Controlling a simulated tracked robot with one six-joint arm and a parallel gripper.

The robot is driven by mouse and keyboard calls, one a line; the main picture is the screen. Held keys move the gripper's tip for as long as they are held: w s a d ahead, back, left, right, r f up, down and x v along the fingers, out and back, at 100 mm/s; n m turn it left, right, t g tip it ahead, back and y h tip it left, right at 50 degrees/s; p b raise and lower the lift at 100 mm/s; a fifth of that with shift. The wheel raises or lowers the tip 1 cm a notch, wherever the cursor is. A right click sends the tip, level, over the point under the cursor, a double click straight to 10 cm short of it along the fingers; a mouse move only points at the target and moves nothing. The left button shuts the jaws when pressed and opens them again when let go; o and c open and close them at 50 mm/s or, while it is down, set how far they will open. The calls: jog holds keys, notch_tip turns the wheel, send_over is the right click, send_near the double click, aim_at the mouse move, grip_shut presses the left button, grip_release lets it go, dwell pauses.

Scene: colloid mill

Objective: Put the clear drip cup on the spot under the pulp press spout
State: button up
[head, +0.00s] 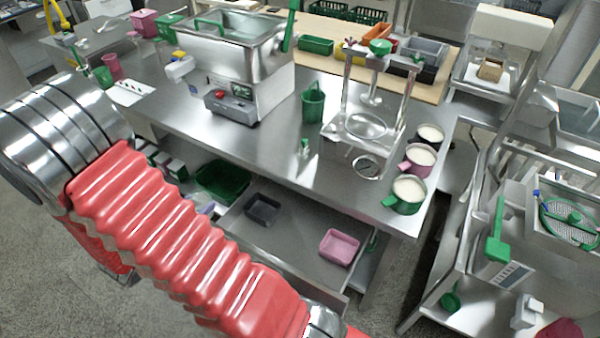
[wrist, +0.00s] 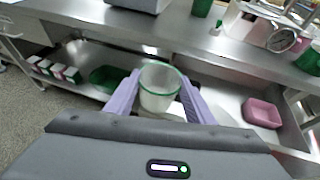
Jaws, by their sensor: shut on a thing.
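The clear drip cup (wrist: 158,88) has a green rim and shows in the wrist view. It is upright or slightly tilted between the two purple fingers of my gripper (wrist: 157,98), which is shut on it. The cup is in the air in front of the steel bench, over the open drawer area. The pulp press (head: 372,110), a steel frame with a green knob on top, stands on the bench in the head view. Its round dial (wrist: 282,40) shows at the upper right of the wrist view. I cannot make out the spout or the spot under it.
Several pots of white liquid (head: 408,190) stand right of the press at the bench edge. A green jug (head: 313,104) and a steel machine (head: 240,70) stand to its left. An open drawer holds a pink tray (head: 339,247) and a grey tray (head: 262,209).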

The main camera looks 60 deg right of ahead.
jog(key=s+d+m+g, duration=0.3)
jog(key=s+d, duration=0.4)
jog(key=s, duration=0.4)
jog(key=s+d+r+m+g+y, duration=0.1)
jog(key=s+d+m+g, duration=0.3)
jog(key=s+d, duration=0.3)
jog(key=s, duration=0.4)
jog(key=shift+s+d+r+g+y, duration=0.15)
jog(key=shift+d+r+g+y, duration=0.15)
jog(key=shift+g, duration=0.1)
jog(key=s+d, duration=0.2)
jog(key=d, duration=0.2)
jog(key=s+d, duration=0.2)
jog(key=d, duration=0.2)
jog(key=s+d, duration=0.2)
jog(key=d, duration=0.2)
jog(key=shift+s+d, duration=0.15)
jog(key=shift+s, duration=0.1)
jog(key=shift+s+d, duration=0.25)
jog(key=shift+d, duration=0.15)
jog(key=x, duration=0.3)
jog(key=shift+d, duration=0.15)
jog(key=shift+f, duration=0.2)
